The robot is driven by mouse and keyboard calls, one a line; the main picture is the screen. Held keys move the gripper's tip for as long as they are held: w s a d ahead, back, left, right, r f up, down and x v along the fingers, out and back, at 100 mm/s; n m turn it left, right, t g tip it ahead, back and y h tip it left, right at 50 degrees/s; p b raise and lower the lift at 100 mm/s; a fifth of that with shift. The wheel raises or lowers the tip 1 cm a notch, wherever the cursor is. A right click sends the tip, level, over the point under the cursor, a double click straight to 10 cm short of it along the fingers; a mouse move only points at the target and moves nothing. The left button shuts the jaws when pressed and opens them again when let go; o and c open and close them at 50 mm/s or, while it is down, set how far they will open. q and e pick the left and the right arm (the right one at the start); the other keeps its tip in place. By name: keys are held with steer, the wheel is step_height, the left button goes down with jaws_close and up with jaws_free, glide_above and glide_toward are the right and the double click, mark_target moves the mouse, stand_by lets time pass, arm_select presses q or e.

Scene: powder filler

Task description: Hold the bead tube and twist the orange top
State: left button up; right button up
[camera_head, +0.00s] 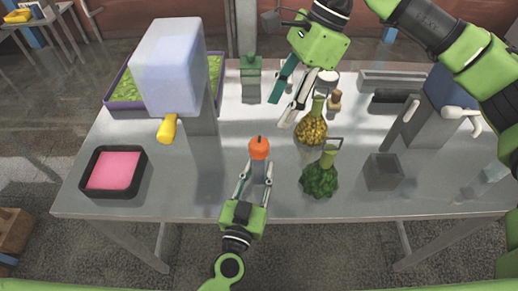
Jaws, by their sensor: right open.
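The bead tube (259,171) is a grey upright tube near the front middle of the table, with a round orange top (259,148). My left gripper (257,174) reaches in from the front edge. Its two fingers lie along both sides of the tube and appear closed on it, below the orange top. The tube's lower part is partly hidden by the gripper. My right gripper (285,100) is open and empty, above and to the right of the orange top, over the back of the table near the flasks. Its fingers point down and left.
A yellow-filled flask (311,130) and a green-filled flask (320,180) stand right of the tube. A grey box (383,172) is farther right. A powder filler (168,65) with a yellow spout and a pink tray (113,170) are left. A green bottle (250,78) stands behind.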

mark_target(260, 142)
steer(key=w+d+f+n+g+y, duration=0.1)
steer(key=w+d+n+g+y, duration=0.1)
steer(key=w+n+g, duration=0.3)
steer(key=shift+n+t, duration=0.4)
steer(key=x, duration=0.8)
steer(key=s+x, duration=0.1)
steer(key=x, duration=0.4)
steer(key=shift+a+r, duration=0.15)
steer(key=shift+r, duration=0.15)
steer(key=c, duration=1.1)
